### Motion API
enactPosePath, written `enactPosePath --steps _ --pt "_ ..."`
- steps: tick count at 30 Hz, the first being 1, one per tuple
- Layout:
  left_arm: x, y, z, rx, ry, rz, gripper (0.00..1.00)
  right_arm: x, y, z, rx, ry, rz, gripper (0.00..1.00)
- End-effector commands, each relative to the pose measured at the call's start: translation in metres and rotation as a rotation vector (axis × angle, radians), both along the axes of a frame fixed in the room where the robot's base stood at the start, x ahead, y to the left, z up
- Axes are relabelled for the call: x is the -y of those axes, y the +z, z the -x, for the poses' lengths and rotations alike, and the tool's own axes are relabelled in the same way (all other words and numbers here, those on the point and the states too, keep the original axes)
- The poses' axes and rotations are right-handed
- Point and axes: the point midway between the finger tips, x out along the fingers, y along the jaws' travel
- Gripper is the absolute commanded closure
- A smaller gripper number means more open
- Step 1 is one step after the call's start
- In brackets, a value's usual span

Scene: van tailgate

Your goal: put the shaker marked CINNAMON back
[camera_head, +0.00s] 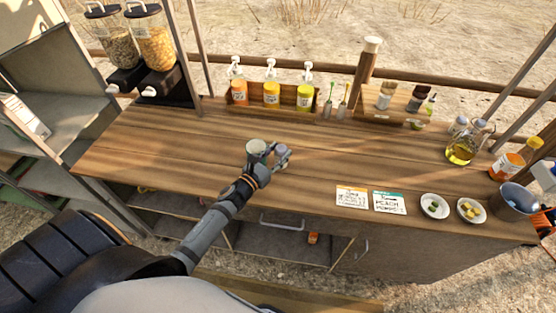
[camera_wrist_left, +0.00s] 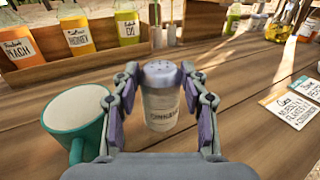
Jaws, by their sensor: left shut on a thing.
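The shaker marked CINNAMON (camera_wrist_left: 161,105) is a clear jar with a grey-purple perforated lid, upright between my left fingers. My left gripper (camera_head: 279,158) is shut on it over the middle of the wooden counter; it also shows in the left wrist view (camera_wrist_left: 160,112). In the head view only the shaker's lid (camera_head: 283,150) shows clearly. I cannot tell whether its base touches the counter. A wooden rack (camera_head: 369,110) at the back right holds several small bottles or shakers. My right gripper is not in view.
A wooden box (camera_head: 240,107) holds three labelled pump bottles. Two cards (camera_head: 351,197) and two small plates (camera_head: 434,206) lie at the front right. Oil bottles (camera_head: 461,148) stand far right. The counter's left is clear.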

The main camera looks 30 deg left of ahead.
Motion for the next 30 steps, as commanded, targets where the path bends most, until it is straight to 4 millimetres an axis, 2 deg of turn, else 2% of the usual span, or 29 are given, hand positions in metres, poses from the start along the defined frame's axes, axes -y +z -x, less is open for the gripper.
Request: enactPosePath --steps 1,4,17,18,19,27,30 --pt "0.0 -0.015 0.0 -0.003 0.0 0.004 0.9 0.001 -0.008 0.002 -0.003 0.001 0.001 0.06" --pt "0.001 -0.027 0.001 -0.001 0.0 0.004 0.9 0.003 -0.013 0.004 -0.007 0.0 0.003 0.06" --pt "0.001 -0.033 0.001 0.0 0.0 0.0 0.9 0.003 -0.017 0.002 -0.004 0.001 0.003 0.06" --pt "0.0 -0.032 0.001 -0.001 0.0 0.0 0.52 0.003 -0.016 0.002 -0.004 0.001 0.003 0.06" --pt "0.0 -0.032 0.001 -0.001 0.0 0.0 0.48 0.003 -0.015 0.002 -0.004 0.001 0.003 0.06" --pt "0.0 -0.032 0.001 -0.001 0.0 0.0 0.46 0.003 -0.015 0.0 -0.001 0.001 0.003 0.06" --pt "0.0 -0.027 0.001 -0.001 0.0 0.001 0.46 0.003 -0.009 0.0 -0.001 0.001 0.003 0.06"
